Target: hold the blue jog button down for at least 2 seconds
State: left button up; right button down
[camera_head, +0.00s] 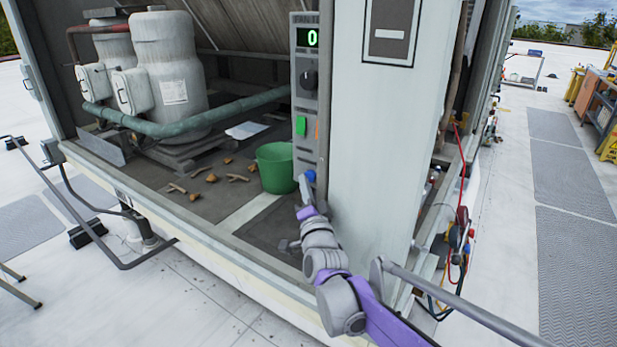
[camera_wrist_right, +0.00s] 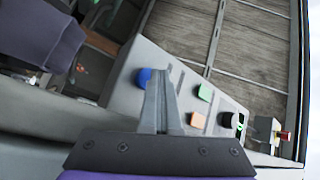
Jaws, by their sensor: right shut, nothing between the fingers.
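The blue jog button (camera_head: 310,175) is low on the narrow grey control panel (camera_head: 308,150). It also shows in the right wrist view (camera_wrist_right: 145,76), partly covered by my fingers. My right gripper (camera_head: 302,180) is shut and empty, with its fingertips right beside the blue button. I cannot tell whether the fingertips touch it or whether it is pressed in. The closed fingers also show in the right wrist view (camera_wrist_right: 160,85). My left gripper is not in view.
Above the blue button are a green button (camera_head: 301,126), an orange mark (camera_head: 317,130), a black knob (camera_head: 309,80) and a display (camera_head: 307,37) reading 0. A green bucket (camera_head: 274,168) stands left of the panel. A grey rail (camera_head: 460,305) crosses at front right.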

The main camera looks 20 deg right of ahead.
jog(key=shift+w+d+r, duration=0.2)
jog(key=shift+d+r, duration=0.2)
jog(key=shift+d, duration=0.05)
dwell(2.0)
dwell(2.5)
jog(key=shift+s+a+f, duration=0.15)
jog(key=shift+s+f, duration=0.05)
jog(key=shift+f, duration=0.35)
jog(key=s+a, duration=0.3)
jog(key=a, duration=0.1)
jog(key=shift+s, duration=0.15)
